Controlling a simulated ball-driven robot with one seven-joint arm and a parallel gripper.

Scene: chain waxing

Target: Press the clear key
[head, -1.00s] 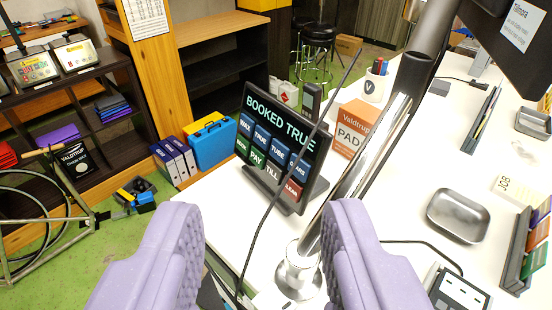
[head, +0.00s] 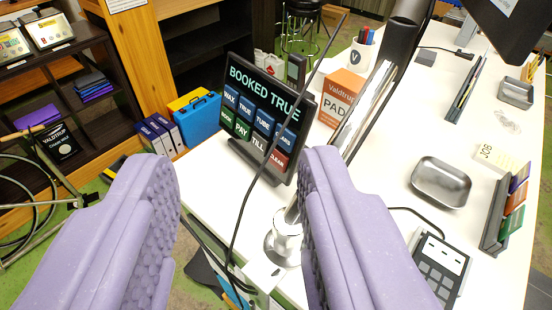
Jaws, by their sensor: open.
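The clear key (head: 279,160) is a red key at the lower right of a black touch screen (head: 262,112) on the white desk. The screen reads "BOOKED TRUE" above blue and green keys. A thin black cable crosses in front of the screen, left of the clear key. My gripper (head: 238,172) is open and empty, with two lilac padded fingers in the foreground. The screen shows beyond and between the fingers, and the right fingertip is close beside the clear key in the picture. The gripper appears apart from the screen.
A chrome post (head: 284,245) stands on the desk just in front of the screen, partly behind my right finger. An orange box (head: 341,98) sits right of the screen. A metal dish (head: 440,182) and a card terminal (head: 440,268) lie to the right.

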